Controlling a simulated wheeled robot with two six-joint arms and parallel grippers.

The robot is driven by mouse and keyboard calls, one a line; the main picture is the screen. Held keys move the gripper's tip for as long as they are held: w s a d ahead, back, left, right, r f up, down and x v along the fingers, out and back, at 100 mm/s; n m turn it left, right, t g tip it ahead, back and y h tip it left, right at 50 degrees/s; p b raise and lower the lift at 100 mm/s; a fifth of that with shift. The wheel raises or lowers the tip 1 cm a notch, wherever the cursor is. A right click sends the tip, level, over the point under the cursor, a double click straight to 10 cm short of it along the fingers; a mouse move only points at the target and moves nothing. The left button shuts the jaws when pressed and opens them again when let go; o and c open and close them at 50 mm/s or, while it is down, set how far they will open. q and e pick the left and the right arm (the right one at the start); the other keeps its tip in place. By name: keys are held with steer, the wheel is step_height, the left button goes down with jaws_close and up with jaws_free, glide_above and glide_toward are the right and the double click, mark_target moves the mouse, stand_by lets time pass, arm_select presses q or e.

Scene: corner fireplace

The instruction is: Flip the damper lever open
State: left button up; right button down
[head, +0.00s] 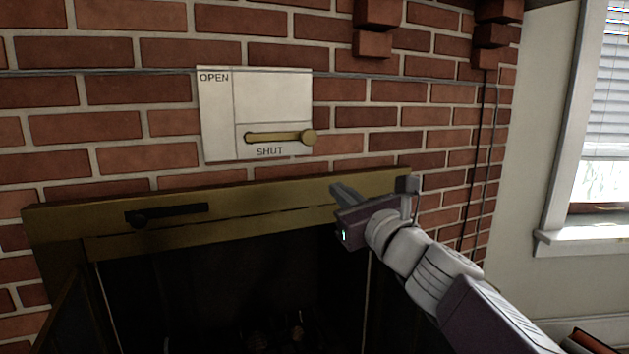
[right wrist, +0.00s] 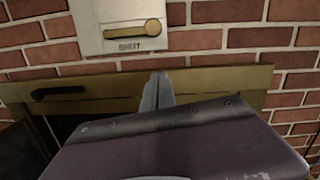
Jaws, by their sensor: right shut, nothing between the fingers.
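The damper lever (head: 280,137) is a brass bar with a round knob at its right end. It lies level on a pale plate (head: 217,120) on the brick wall, just above the word SHUT. The word OPEN stands at the plate's upper left. The lever also shows in the right wrist view (right wrist: 132,33), at the top. My right gripper (head: 338,190) is shut and empty, below and to the right of the knob and apart from it, in front of the brass fireplace frame. Its fingers (right wrist: 157,90) point toward the wall in the right wrist view. My left gripper is not in view.
The brass fireplace frame (head: 265,200) runs below the plate, with a black handle (head: 168,214) at its left. The dark firebox opening (head: 220,290) is beneath. Bricks jut out (head: 373,44) at the upper right of the plate. A window (head: 600,130) is at the far right.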

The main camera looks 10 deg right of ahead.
steer(key=w+a+r+p, duration=0.2)
steer(key=w+r, duration=0.3)
steer(key=w, duration=0.5)
steer(key=shift+a+p, duration=0.4)
steer(key=shift+p, duration=0.4)
steer(key=shift+w, duration=0.1)
steer(key=shift+r, duration=0.2)
